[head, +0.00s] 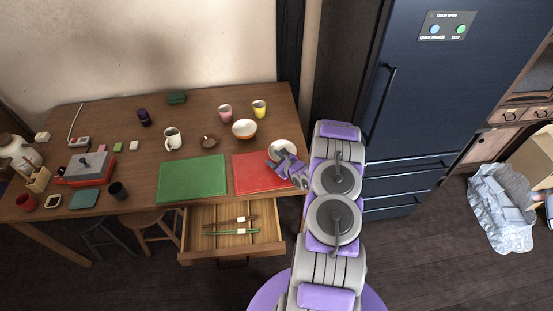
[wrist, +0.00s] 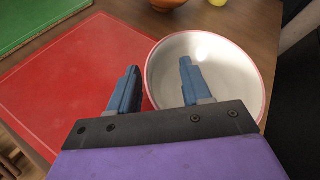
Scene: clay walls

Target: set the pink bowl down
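The pink bowl, white inside with a thin pink rim, shows in the wrist view (wrist: 228,75) and in the head view (head: 285,147). It is upright at the right edge of the red mat (head: 262,178) on the wooden table. My gripper (wrist: 157,88) is at the bowl's near left side with its fingers spread. The right finger is over the bowl's inside, and the left finger is outside it above the mat. The rim passes between them with a visible gap on each side. The bowl's underside is hidden.
A green mat (head: 192,179) lies left of the red one. An orange-sided bowl (head: 244,128), a pink cup (head: 225,112) and a yellow cup (head: 259,108) stand behind. An open drawer (head: 232,232) juts out below the table front. A dark fridge (head: 420,90) stands right.

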